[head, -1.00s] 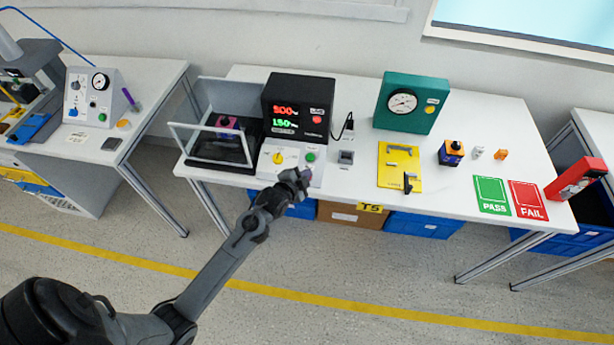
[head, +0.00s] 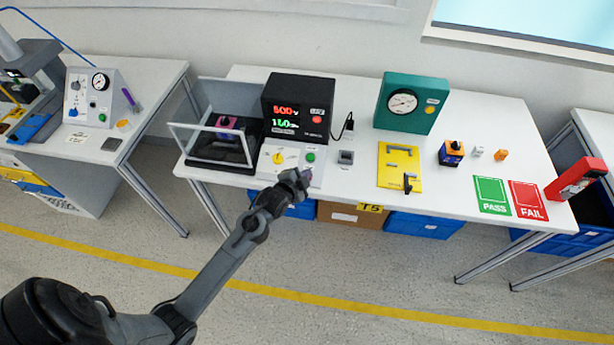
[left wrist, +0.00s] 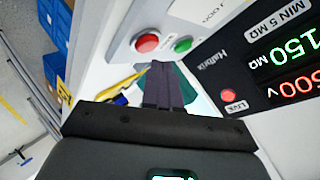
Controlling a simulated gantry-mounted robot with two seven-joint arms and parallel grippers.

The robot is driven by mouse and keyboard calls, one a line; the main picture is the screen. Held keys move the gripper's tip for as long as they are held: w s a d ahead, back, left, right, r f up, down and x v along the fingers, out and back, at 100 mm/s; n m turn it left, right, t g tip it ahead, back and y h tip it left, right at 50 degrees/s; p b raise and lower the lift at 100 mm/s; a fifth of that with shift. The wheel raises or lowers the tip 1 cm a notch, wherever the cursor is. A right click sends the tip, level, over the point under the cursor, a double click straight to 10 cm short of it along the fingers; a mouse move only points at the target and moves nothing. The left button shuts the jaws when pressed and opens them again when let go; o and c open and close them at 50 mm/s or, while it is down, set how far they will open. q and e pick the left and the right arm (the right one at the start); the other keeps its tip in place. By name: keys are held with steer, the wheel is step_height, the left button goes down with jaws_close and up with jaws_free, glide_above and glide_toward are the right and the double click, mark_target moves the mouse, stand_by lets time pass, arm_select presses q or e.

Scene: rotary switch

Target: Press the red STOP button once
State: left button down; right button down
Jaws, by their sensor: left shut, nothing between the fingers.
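A red button (left wrist: 146,42), which I take as STOP though no label is legible, sits on a light control panel beside a green button (left wrist: 183,45) in the left wrist view. In the head view the green button (head: 311,157) shows, while the red one is hidden by my gripper. My left gripper (head: 306,175) is shut and empty at the panel's front. I cannot tell the exact gap; no contact is visible.
The black tester (head: 298,106) with a lit display and a red lamp (head: 317,120) stands behind the panel. A yellow knob (head: 278,158) is left of the green button. A clear-walled enclosure (head: 190,135) stands further left. A yellow plate (head: 399,180) lies to the right.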

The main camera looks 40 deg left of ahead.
arm_select(q)
steer(key=shift+w+a+f, duration=0.15)
steer(key=shift+w+f, duration=0.1)
steer(key=shift+f, duration=0.6)
stand_by(1.5)
steer(key=shift+r, duration=0.1)
steer(key=shift+s+r+p, duration=0.25)
steer(key=shift+r+p, duration=0.5)
steer(key=shift+p, duration=0.35)
steer(key=r+p, duration=0.1)
steer(key=p, duration=0.1)
steer(key=s+r+p, duration=0.1)
steer(key=r+p, duration=0.1)
steer(key=d+r+p, duration=0.1)
steer(key=p, duration=0.1)
steer(key=shift+s+r, duration=0.15)
steer(key=shift+r, duration=0.25)
stand_by(0.4)
